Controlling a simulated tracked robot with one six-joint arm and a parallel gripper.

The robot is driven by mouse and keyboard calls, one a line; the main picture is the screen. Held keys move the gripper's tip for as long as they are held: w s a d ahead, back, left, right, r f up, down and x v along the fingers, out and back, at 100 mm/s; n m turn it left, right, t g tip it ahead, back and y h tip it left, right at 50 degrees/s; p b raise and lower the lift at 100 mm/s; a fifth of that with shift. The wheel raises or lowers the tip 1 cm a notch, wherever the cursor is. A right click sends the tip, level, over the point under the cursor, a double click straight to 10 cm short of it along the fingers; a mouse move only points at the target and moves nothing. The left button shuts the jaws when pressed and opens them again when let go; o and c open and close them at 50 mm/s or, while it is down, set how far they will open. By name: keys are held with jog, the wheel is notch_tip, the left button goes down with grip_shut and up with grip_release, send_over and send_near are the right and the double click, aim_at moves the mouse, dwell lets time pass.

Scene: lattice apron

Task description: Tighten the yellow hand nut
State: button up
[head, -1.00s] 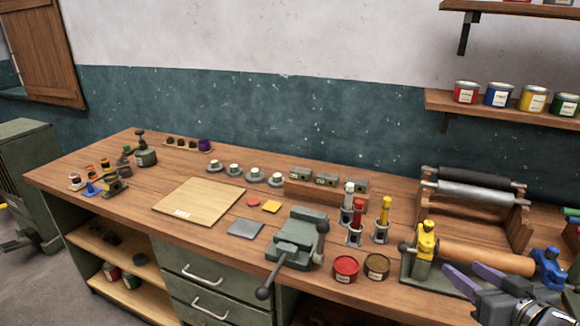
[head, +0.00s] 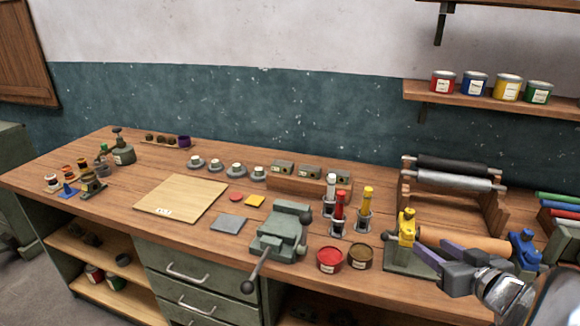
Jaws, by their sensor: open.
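The yellow hand nut (head: 407,226) sits on a grey-green clamp stand (head: 402,260) at the right part of the bench, at the left end of a wide orange-brown roller (head: 465,240). A blue hand nut (head: 523,248) is at the roller's right end. My gripper (head: 428,252) is at the lower right, with two purple fingers spread apart and nothing between them. Its fingers point left toward the yellow nut's stand and partly cover the stand and roller. From this view I cannot tell whether they touch anything.
Left of the stand are an open red tin (head: 330,260), a brown tin (head: 360,257), handled tools in holders (head: 338,213) and a green vise (head: 281,232). A rack with dark and grey rollers (head: 452,181) stands behind. A pale board (head: 182,198) lies at left. Paint cans (head: 507,88) sit on the wall shelf.

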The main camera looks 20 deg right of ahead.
aim_at(412, 233)
jog(key=shift+x, duration=4.65)
jog(key=shift+c, duration=0.6)
jog(key=c, duration=0.9)
jog(key=shift+d, duration=0.1)
jog(key=shift+c, duration=0.2)
